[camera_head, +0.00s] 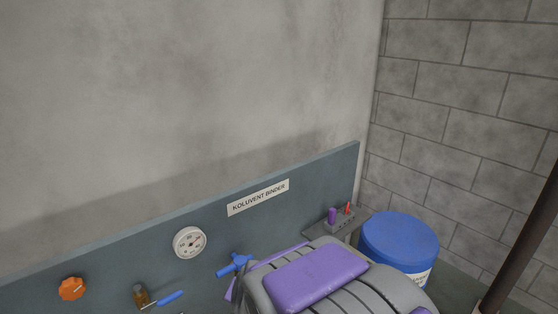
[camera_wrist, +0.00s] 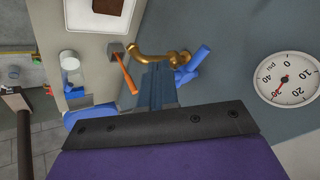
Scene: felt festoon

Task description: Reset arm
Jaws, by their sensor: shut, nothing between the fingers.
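My gripper (camera_wrist: 157,72) shows in the wrist view as narrow blue-grey fingers beyond a dark bolted plate, closed together with nothing seen between them. Behind the fingertips are a curved brass pipe (camera_wrist: 150,57) and a blue valve handle (camera_wrist: 194,66); I cannot tell whether the fingers touch them. In the head view, my grey and purple arm fills the bottom middle, in front of the panel, and my fingers are hidden there. A blue T-shaped handle (camera_head: 235,265) is on the panel just left of my arm.
The grey-blue panel (camera_head: 140,232) carries a round gauge (camera_head: 190,242), an orange knob (camera_head: 72,288) and a brass valve with a blue lever (camera_head: 168,298). A blue drum (camera_head: 399,240) stands right of my arm. An orange-handled lever (camera_wrist: 125,74) is left of my fingers.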

